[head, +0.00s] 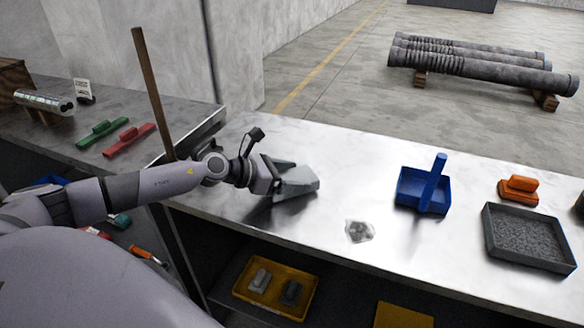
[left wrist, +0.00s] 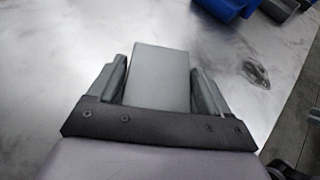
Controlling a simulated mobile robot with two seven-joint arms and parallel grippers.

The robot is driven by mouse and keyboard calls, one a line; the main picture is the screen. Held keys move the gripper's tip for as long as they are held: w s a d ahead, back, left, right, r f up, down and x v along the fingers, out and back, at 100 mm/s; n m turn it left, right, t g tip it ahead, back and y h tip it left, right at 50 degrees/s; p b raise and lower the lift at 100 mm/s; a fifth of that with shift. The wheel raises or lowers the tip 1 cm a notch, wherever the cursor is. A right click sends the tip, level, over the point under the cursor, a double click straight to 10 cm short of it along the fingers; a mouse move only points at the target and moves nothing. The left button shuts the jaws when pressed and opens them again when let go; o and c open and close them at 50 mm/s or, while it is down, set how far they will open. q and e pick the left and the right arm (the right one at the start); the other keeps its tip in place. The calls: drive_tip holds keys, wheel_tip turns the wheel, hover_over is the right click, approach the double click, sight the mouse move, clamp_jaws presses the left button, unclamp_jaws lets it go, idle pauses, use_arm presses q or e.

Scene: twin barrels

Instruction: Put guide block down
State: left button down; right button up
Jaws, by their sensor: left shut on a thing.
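The grey guide block (head: 300,183) is at my left gripper (head: 284,179), over the left part of the metal bench top (head: 330,160). In the left wrist view the block (left wrist: 160,76) sits between the two fingers of my left gripper (left wrist: 158,85), which is shut on it. The block is very near the bench top; I cannot tell whether it touches. My right gripper does not show in either view.
A blue tray (head: 408,190) with an upright blue handle, an orange block (head: 518,190) and a grey gravel tray (head: 490,236) stand to the right. A crumpled clear patch (head: 359,231) lies near the front edge. A wooden stick (head: 152,95) rises behind my arm.

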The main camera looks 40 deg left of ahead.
use_arm(q)
drive_tip(key=shift+w+r, duration=0.15)
drive_tip(key=shift+w, duration=0.05)
unclamp_jaws()
drive_tip(key=shift+s+f, duration=0.2)
drive_tip(key=shift+f, duration=0.35)
drive_tip(key=shift+r, duration=0.1)
